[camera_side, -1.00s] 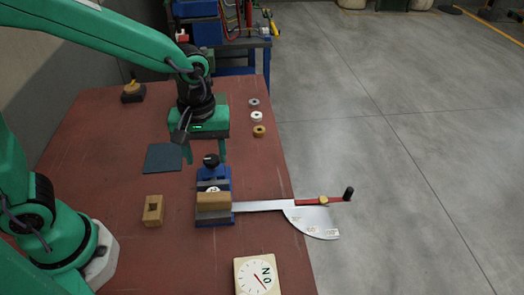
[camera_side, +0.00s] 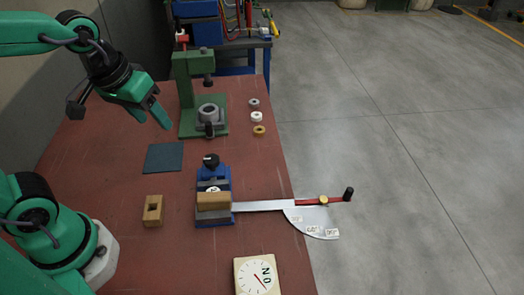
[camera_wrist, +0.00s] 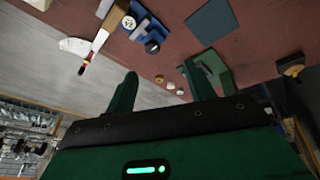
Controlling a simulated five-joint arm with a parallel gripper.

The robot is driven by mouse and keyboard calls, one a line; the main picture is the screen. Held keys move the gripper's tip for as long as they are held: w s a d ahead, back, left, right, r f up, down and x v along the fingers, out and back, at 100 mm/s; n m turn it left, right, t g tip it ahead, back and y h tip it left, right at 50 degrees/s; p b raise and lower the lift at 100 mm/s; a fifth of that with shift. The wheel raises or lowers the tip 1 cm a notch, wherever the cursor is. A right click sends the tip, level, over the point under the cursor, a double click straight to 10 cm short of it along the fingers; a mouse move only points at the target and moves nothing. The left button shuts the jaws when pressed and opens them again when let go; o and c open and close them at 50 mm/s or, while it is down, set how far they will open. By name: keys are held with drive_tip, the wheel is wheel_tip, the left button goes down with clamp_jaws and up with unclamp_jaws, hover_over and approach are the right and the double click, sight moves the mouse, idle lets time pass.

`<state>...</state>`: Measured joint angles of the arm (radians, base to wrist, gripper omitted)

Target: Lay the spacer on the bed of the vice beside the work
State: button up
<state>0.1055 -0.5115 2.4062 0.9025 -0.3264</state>
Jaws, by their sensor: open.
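The blue vice (camera_side: 214,180) stands near the right edge of the table, with a black knob at its far end. A tan wooden block (camera_side: 213,201), seemingly the work, sits across it. The vice also shows at the top of the wrist view (camera_wrist: 131,31). No part is marked as the spacer. Grey (camera_side: 254,102), white (camera_side: 257,117) and brass (camera_side: 259,131) rings lie along the right edge. A tan block with a slot (camera_side: 152,210) lies left of the vice. My gripper (camera_side: 150,112) is open and empty, raised over the table's far left.
A green press (camera_side: 188,100) stands at the back with a grey ring (camera_side: 208,113) on its base. A dark flat plate (camera_side: 163,158) lies in front of it. A flat lever with a red handle (camera_side: 310,202) reaches past the right edge. A dial plate (camera_side: 257,275) lies at the front.

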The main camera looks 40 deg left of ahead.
drive_tip(key=shift+s+a+r+m+t, duration=0.45)
drive_tip(key=shift+s+a+m, duration=0.25)
drive_tip(key=shift+s, duration=0.15)
drive_tip(key=shift+s+a+r+m+t, duration=0.35)
drive_tip(key=shift+s+a+r+m, duration=0.1)
drive_tip(key=shift+s+a+m, duration=0.3)
